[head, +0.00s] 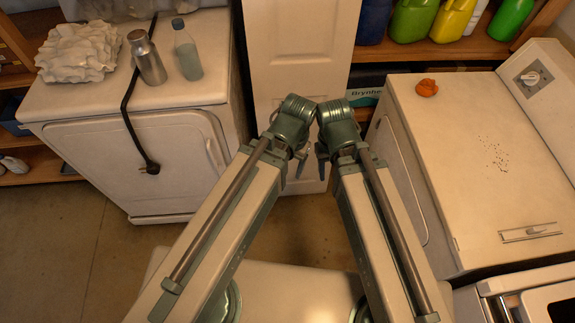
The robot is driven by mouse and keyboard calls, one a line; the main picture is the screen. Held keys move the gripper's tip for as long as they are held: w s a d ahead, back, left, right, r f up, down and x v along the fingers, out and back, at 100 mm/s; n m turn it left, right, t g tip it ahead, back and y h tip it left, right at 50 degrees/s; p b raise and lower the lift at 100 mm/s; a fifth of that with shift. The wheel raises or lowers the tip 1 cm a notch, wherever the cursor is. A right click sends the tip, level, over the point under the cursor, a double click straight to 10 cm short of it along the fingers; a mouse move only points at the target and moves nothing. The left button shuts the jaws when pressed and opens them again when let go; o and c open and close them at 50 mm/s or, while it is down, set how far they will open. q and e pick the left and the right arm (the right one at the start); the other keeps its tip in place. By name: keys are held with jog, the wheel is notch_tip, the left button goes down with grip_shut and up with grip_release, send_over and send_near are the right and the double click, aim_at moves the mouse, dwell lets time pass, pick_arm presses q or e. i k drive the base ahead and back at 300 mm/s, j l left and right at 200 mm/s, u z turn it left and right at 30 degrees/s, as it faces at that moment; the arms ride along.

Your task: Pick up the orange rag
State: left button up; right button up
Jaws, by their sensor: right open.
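The orange rag (427,87) is a small crumpled lump. It lies on the top of the white machine (445,140) at the right, near its back left corner. My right gripper (322,158) is at the far end of the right arm, near the middle of the view, well left of the rag and apart from it. It is open and holds nothing that I can see. My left gripper (301,162) is close beside it; its fingers are small and partly hidden, so its opening is unclear.
A white machine (190,100) at the left bears a pile of white cloth (78,52), a metal bottle (147,58), a clear bottle (187,52) and a black cord (130,90). Coloured jugs (453,18) stand on a back shelf. Dark specks (494,155) lie on the right machine's otherwise mostly bare top.

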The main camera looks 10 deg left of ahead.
aim_at(426, 87)
jog(key=z, duration=1.05)
